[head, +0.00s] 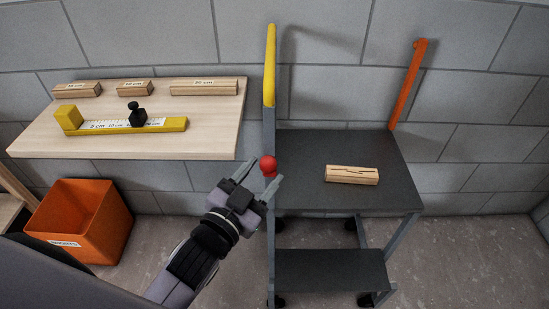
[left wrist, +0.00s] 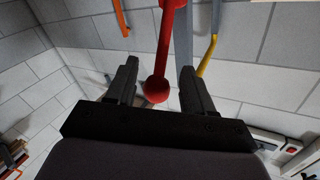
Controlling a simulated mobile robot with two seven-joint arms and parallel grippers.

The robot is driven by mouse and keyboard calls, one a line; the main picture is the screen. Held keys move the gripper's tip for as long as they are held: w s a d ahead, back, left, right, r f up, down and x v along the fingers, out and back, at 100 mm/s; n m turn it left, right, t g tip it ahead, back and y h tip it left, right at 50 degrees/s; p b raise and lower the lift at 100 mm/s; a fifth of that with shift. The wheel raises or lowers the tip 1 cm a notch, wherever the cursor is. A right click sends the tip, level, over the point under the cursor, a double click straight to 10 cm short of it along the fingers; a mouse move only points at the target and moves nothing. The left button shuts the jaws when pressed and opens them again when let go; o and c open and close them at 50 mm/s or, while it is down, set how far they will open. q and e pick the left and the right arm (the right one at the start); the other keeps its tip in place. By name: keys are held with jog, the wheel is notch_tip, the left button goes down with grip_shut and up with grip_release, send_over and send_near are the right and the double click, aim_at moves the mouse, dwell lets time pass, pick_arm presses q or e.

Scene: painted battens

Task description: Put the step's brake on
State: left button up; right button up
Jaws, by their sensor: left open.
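The step (head: 335,270) is a dark grey wheeled unit with an upper platform (head: 300,185) and a lower tread. A red ball knob (head: 268,162) shows at its left side, by the post with the yellow top (head: 270,65). In the left wrist view the knob (left wrist: 157,89) sits on the end of a red lever (left wrist: 170,38). My left gripper (head: 266,172) is open, with its fingers on either side of the knob. The wrist view shows gaps between the knob and both fingers (left wrist: 160,78). My right gripper is out of view.
A cracked wooden batten (head: 351,175) lies on the platform. An orange bar (head: 408,84) rises at its back right. A wooden shelf (head: 215,120) holds labelled battens and a yellow measuring gauge (head: 125,125). An orange bin (head: 95,205) stands below it. A block wall is behind.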

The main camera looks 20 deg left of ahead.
pick_arm(q)
jog(key=shift+x, duration=2.6)
grip_shut()
